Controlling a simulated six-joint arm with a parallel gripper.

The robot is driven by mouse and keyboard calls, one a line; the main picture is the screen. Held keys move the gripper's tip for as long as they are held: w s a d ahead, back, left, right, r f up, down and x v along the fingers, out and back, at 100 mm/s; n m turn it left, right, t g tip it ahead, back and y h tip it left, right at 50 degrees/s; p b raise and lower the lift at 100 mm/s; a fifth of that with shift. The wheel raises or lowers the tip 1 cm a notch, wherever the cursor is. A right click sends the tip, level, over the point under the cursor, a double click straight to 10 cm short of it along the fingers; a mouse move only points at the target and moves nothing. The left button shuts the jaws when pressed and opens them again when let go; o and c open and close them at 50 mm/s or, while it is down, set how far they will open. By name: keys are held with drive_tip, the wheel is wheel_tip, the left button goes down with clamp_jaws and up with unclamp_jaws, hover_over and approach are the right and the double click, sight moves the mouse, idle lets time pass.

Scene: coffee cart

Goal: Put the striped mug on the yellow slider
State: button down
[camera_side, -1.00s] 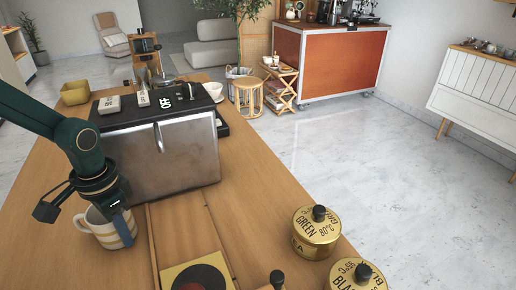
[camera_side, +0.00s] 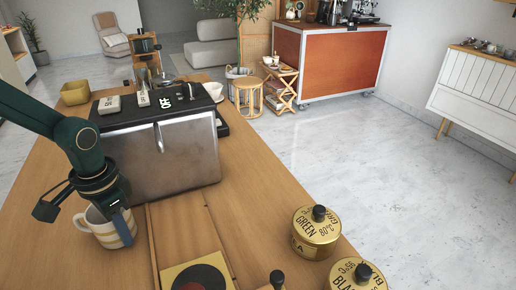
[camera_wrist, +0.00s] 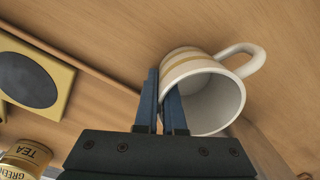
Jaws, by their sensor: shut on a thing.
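The striped mug (camera_side: 103,233), cream with tan bands, is at the left of the wooden counter in the side view, in front of the metal machine. My gripper (camera_side: 124,226) points down and is shut on the mug's wall. In the wrist view, one blue finger of my gripper (camera_wrist: 167,90) is outside the mug (camera_wrist: 185,65) and the other is inside its rim; the handle points away. The yellow slider (camera_side: 170,274), a square with a dark disc on top, is to the mug's right; it also shows at left in the wrist view (camera_wrist: 62,77). Any gap under the mug is unclear.
A steel machine (camera_side: 170,160) with a black top stands behind the mug. A wooden rail (camera_side: 152,245) runs between mug and slider. Two gold tins, the green tea tin (camera_side: 312,240) and another (camera_side: 350,278), stand at right. A dark knob (camera_side: 277,278) is near the front edge.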

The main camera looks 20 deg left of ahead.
drive_tip(key=shift+r, duration=0.55)
drive_tip(key=r, duration=0.1)
drive_tip(key=a+r, duration=0.1)
drive_tip(key=r, duration=0.1)
drive_tip(key=shift+s+r, duration=0.15)
drive_tip(key=shift+r, duration=0.1)
drive_tip(key=s+a+r, duration=0.4)
drive_tip(key=a+r, duration=0.2)
drive_tip(key=a, duration=0.3)
wheel_tip(320, 180, up, 14)
drive_tip(key=w+d+m, duration=0.1)
drive_tip(key=d+m, duration=1.4)
drive_tip(key=d, duration=0.2)
wheel_tip(320, 180, down, 11)
drive_tip(key=s+d+f, duration=0.1)
drive_tip(key=d+f, duration=0.1)
drive_tip(key=d, duration=0.1)
drive_tip(key=s+d+f, duration=0.1)
drive_tip(key=d+f, duration=0.2)
drive_tip(key=d, duration=0.1)
drive_tip(key=s+d+f, duration=0.1)
drive_tip(key=d+f, duration=0.1)
drive_tip(key=d, duration=0.2)
drive_tip(key=shift+s+f, duration=0.1)
drive_tip(key=shift+f, duration=2.1)
